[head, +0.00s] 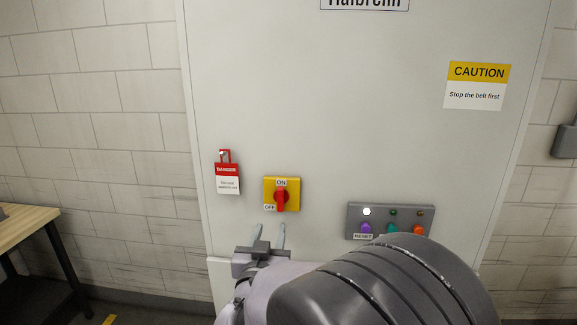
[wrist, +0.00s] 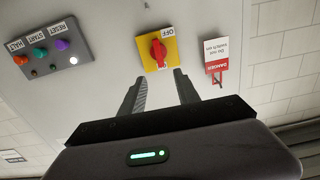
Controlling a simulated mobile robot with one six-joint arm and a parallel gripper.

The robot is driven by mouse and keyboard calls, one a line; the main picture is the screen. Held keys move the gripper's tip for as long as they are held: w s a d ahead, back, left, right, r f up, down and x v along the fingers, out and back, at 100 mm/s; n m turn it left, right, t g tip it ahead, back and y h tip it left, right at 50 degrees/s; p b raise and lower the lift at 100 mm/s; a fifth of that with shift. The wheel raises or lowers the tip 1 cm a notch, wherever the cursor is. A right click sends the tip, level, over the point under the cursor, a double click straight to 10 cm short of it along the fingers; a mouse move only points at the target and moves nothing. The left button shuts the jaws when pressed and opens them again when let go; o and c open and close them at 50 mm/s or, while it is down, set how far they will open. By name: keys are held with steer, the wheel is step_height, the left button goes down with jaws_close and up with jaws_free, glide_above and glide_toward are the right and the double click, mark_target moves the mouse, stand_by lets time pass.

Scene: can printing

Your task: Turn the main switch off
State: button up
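The main switch is a yellow plate (head: 293,185) with a red rotary knob (head: 281,198) on the pale cabinet door. Its labels read ON at the top and OFF at the lower left. The knob's handle stands upright, in line with ON. My gripper (head: 268,232) is just below the switch in the head view, fingers apart and pointing up at it. In the wrist view the red knob (wrist: 158,53) appears upside down, beyond and between the fingertips of my gripper (wrist: 160,78). The gripper is open and empty, and no contact with the knob shows.
A red and white danger tag (head: 228,178) hangs left of the switch. A grey button panel (head: 388,218) with lamps and coloured buttons is to the right, partly behind my arm. A caution sign (head: 477,86) is higher up. A wooden table (head: 22,224) stands at far left.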

steer(key=p, duration=0.1)
glide_toward(280, 196)
steer(key=w, duration=0.8)
steer(key=shift+w+d, duration=0.15)
steer(key=shift+w, duration=0.25)
jaws_close()
